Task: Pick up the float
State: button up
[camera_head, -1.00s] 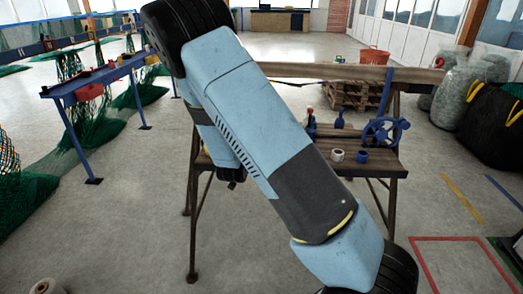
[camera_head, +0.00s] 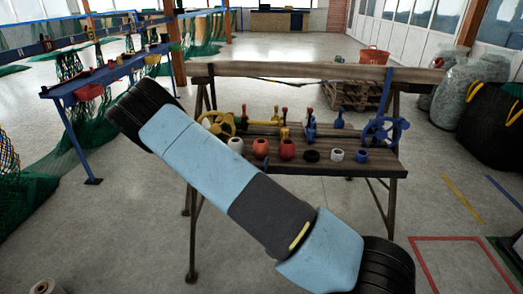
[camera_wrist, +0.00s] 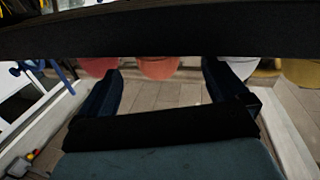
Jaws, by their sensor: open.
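Several round, float-like things stand in a row on the wooden bench: a white one (camera_head: 236,146), an orange-red one (camera_head: 261,148) and a redder one (camera_head: 287,149). I cannot tell which is the task's float. In the wrist view, a red thing (camera_wrist: 98,67), an orange one (camera_wrist: 158,67) and a white one (camera_wrist: 238,68) show below a dark bar, their tops cut off. My gripper (camera_wrist: 162,70) is open and empty, its dark fingers pointing toward the row, with the orange one between and beyond the tips. The gripper does not show in the head view.
The wooden bench (camera_head: 382,170) also holds a yellow handwheel (camera_head: 217,123), a blue handwheel (camera_head: 386,131), a black ring (camera_head: 311,156), a white ring (camera_head: 337,155) and a blue ring (camera_head: 362,156). A raised beam (camera_head: 300,70) runs along its back.

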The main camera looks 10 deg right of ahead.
aim_at(258, 153)
jog(key=x, duration=0.4)
jog(key=shift+d+r+x, duration=0.1)
jog(key=shift+x, duration=1.2)
jog(key=shift+d+r+x, duration=0.1)
jog(key=shift+x, duration=1.15)
jog(key=shift+s, duration=0.1)
jog(key=shift+c, duration=0.4)
jog(key=c, duration=0.9)
